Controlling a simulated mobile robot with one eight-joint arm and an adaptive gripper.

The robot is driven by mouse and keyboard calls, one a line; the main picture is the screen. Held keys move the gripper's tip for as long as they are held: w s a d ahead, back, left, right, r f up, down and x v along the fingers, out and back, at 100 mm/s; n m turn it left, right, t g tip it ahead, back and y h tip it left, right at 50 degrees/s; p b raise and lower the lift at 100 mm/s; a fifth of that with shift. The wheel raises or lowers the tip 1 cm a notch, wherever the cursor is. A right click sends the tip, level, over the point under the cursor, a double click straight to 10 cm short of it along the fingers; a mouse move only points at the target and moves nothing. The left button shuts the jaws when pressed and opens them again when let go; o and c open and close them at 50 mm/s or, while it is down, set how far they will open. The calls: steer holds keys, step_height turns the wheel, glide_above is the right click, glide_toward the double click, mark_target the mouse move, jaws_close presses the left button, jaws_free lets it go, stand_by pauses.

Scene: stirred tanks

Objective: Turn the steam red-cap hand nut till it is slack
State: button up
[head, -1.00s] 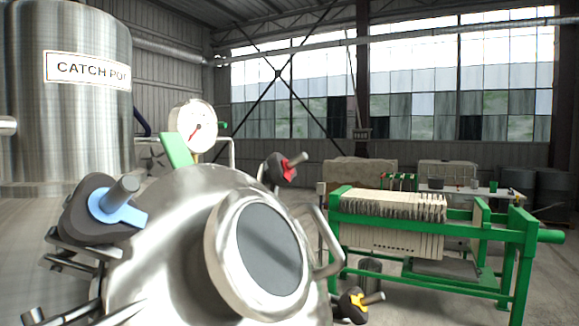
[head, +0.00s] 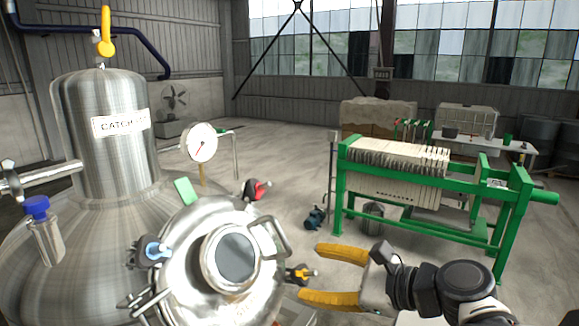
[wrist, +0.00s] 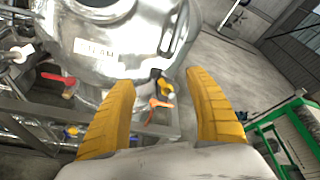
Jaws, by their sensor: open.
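The red-cap hand nut (head: 257,189) sits on a dark clamp at the far upper rim of the steel tank lid (head: 190,225) in the head view. A blue-cap nut (head: 152,251) is on the left of the lid and a yellow-cap nut (head: 300,275) on the right. My gripper (head: 312,271) is open and empty, its yellow fingers pointing left close to the yellow-cap nut. In the wrist view the yellow-cap nut (wrist: 165,87) shows between the fingertips of my gripper (wrist: 158,77). I cannot make out the red-cap nut in the wrist view.
A pressure gauge (head: 200,143) stands behind the lid, near the red-cap nut. A lid handle (head: 274,236) lies between the sight glass (head: 237,256) and my gripper. The catch pot (head: 105,150) is at left, a green filter press (head: 400,195) at right. Open floor lies between.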

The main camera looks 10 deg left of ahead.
steer(key=w+a+r+m+y+p, duration=0.2)
steer(key=w+a+r+m+p, duration=0.15)
steer(key=r, duration=0.35)
steer(key=m+y+p, duration=0.2)
steer(key=m+p, duration=0.1)
glide_toward(257, 183)
steer(key=x, duration=0.6)
steer(key=f+p+x, duration=0.1)
steer(key=x, duration=0.3)
steer(key=shift+r, duration=0.1)
steer(key=c, duration=1.2)
